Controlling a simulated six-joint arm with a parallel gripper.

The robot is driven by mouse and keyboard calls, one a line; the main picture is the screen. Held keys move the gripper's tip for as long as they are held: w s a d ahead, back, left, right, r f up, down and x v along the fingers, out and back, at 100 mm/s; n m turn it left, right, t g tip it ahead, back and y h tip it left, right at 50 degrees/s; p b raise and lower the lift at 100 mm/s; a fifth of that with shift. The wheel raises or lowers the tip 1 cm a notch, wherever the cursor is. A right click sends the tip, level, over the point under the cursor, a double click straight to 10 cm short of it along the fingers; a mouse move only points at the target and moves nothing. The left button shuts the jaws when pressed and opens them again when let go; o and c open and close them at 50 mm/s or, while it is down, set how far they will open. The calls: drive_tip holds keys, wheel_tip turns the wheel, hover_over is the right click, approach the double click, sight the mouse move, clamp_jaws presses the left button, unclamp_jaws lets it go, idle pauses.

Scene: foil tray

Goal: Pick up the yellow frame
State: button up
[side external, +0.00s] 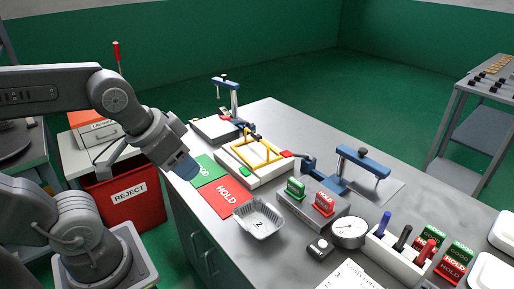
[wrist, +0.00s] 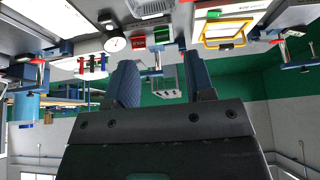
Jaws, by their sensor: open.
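The yellow frame (side external: 257,152) sits on a white block-like fixture (side external: 262,174) on the grey table in the side external view, partly raised above it. In the wrist view the yellow frame (wrist: 226,43) shows at the upper right, beyond my fingers. My gripper (side external: 181,167) is left of the frame, above the table's left edge by the green GOOD mat, apart from the frame. In the wrist view my gripper (wrist: 164,82) has its two blue fingers spread with nothing held between them.
A red HOLD mat (side external: 228,199) and green GOOD mat (side external: 207,170) lie at the table's left edge. Blue clamps (side external: 362,166) stand right of the fixture, another (side external: 228,90) behind it. A dial gauge (side external: 348,232) and stamps stand at the front right. A red REJECT bin (side external: 126,197) is left.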

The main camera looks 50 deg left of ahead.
drive_tip(key=w+a+r+m+g+y, duration=0.1)
drive_tip(key=w+a+r+m, duration=0.2)
drive_tip(key=w, duration=0.4)
drive_tip(key=m+g+y, duration=0.3)
drive_tip(key=m+g, duration=0.1)
drive_tip(key=m, duration=1.2)
hover_over(258, 135)
drive_tip(key=d, duration=0.5)
wheel_tip(258, 135, down, 8)
drive_tip(key=shift+y, duration=0.3)
drive_tip(key=x, duration=0.8)
drive_tip(key=shift+w+a, duration=0.1)
drive_tip(key=shift+a, duration=0.2)
drive_tip(key=shift+s+x, duration=0.2)
drive_tip(key=shift+x, duration=1.2)
drive_tip(key=shift+s+x, duration=0.2)
drive_tip(key=shift+x, duration=1.15)
